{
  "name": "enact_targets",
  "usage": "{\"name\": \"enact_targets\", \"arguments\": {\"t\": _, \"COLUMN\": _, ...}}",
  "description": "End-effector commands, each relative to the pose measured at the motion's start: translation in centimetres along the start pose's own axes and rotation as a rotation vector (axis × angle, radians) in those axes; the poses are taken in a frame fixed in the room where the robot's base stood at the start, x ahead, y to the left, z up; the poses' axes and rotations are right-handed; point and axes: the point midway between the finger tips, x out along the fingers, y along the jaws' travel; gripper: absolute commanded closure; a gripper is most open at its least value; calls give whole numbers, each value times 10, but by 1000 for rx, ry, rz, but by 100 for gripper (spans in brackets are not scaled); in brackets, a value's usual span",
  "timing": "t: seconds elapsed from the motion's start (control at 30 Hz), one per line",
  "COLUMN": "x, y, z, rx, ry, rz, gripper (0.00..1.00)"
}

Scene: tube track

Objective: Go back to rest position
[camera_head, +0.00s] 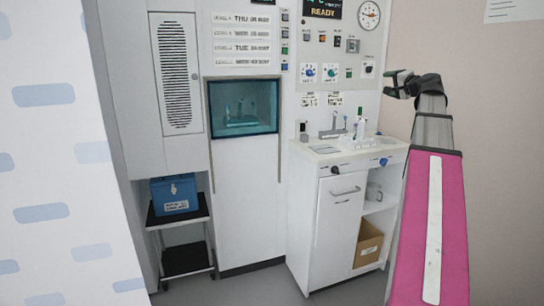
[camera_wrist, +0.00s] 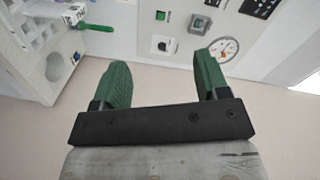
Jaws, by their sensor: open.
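My gripper (camera_head: 397,84) is raised at the right of the head view, in front of the bare wall and to the right of the control panel. Its two green fingers (camera_wrist: 163,80) are spread apart in the wrist view, with nothing between them. My pink arm link runs up from the bottom right of the head view. The gripper is apart from the counter and touches nothing that I can see.
A white counter (camera_head: 326,174) with a sink and small bottles stands left of my arm. A cardboard box (camera_head: 368,243) sits on its lower shelf. A blue case (camera_head: 174,195) rests on a black cart. A curtain (camera_head: 40,190) covers the left edge.

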Motion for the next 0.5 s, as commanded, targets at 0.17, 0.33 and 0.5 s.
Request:
{"name": "enact_targets", "arguments": {"t": 0.17, "x": 8, "y": 22, "z": 18, "rx": -11, "ry": -25, "rz": 40, "gripper": 32}}
{"name": "enact_targets", "arguments": {"t": 0.33, "x": 19, "y": 52, "z": 42, "rx": -29, "ry": -61, "rz": 95, "gripper": 32}}
{"name": "enact_targets", "arguments": {"t": 0.5, "x": 32, "y": 94, "z": 78, "rx": -56, "ry": -115, "rz": 172, "gripper": 32}}
